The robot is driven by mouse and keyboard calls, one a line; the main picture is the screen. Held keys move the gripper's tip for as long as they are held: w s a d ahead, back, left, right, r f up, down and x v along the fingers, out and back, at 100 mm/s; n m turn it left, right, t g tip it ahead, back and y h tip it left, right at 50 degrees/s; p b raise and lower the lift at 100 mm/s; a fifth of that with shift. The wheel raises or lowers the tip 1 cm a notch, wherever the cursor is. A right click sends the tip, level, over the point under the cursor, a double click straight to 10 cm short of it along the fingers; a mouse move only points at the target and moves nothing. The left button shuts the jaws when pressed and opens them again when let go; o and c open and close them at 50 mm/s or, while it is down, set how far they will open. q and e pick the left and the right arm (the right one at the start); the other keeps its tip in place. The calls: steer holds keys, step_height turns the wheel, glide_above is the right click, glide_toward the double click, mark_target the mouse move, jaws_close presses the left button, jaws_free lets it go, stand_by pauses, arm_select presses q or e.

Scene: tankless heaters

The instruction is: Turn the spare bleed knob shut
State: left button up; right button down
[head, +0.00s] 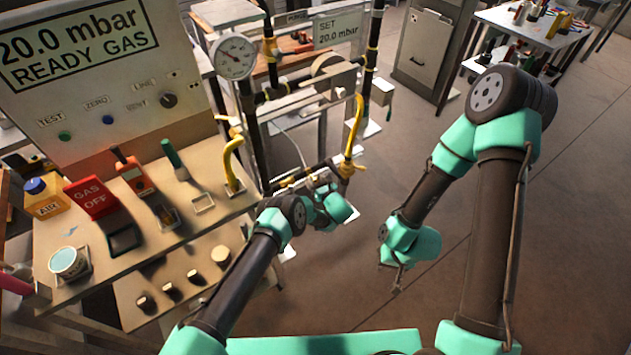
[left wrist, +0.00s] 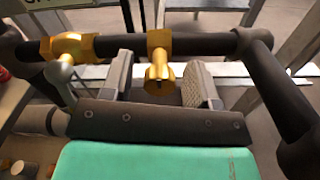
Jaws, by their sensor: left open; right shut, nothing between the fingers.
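My right gripper (head: 397,281) is shut and empty, hanging over open floor.
A second brass fitting (left wrist: 72,46) is on the same pipe to the left. A dark bent pipe (left wrist: 275,85) runs close on the right. In the head view, a yellow lever (head: 353,125) and a gauge (head: 233,57) stand above. Floor on the right is clear.

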arm_select(q)
steer(key=v, duration=1.7)
steer(key=shift+s, duration=0.2)
steer(key=shift+d, duration=0.15)
steer(key=x, duration=1.5)
steer(key=shift+w+a, duration=0.2)
steer(key=shift+w, duration=0.1)
steer(key=shift+x, duration=0.85)
steer(key=n, duration=0.4)
steer(key=shift+a, duration=0.1)
steer(key=shift+n, duration=2.5)
